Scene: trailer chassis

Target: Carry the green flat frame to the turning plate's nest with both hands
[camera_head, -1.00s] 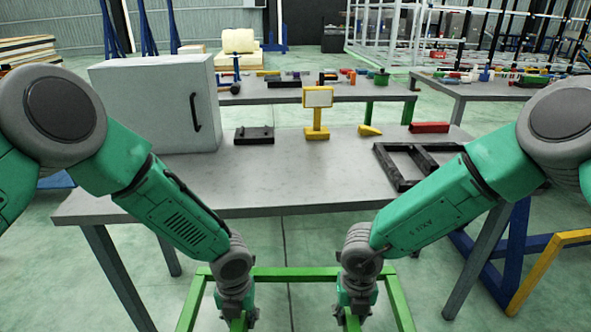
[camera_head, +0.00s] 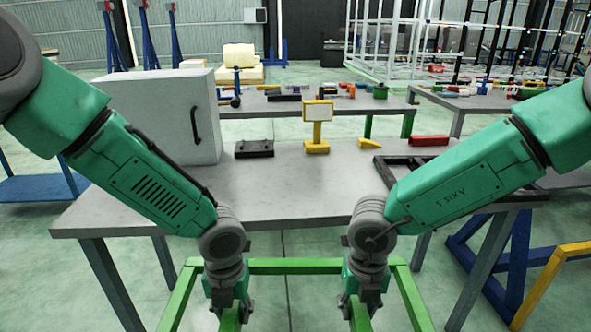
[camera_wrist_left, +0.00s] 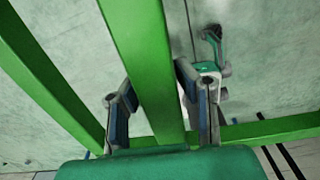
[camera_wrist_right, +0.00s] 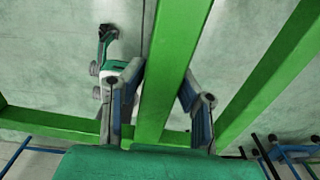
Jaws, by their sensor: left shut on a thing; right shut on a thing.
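The green flat frame (camera_head: 296,266) is in front of me at the bottom of the head view, short of the workbench. Its far bar and parts of its side bars show; the near part is cut off. My left gripper (camera_head: 230,312) is shut on one inner bar of it, and my right gripper (camera_head: 358,312) on another. In the left wrist view the fingers stand on both sides of the green bar (camera_wrist_left: 142,55). The right wrist view shows the same around its green bar (camera_wrist_right: 174,55). I cannot make out a turning plate or nest.
The grey workbench (camera_head: 290,190) stands just beyond the frame. On it are a grey cabinet (camera_head: 165,120), a black block (camera_head: 254,148), a yellow stand (camera_head: 317,135), a red block (camera_head: 428,141) and a black frame (camera_head: 400,172). A blue and yellow rack (camera_head: 545,270) stands at right.

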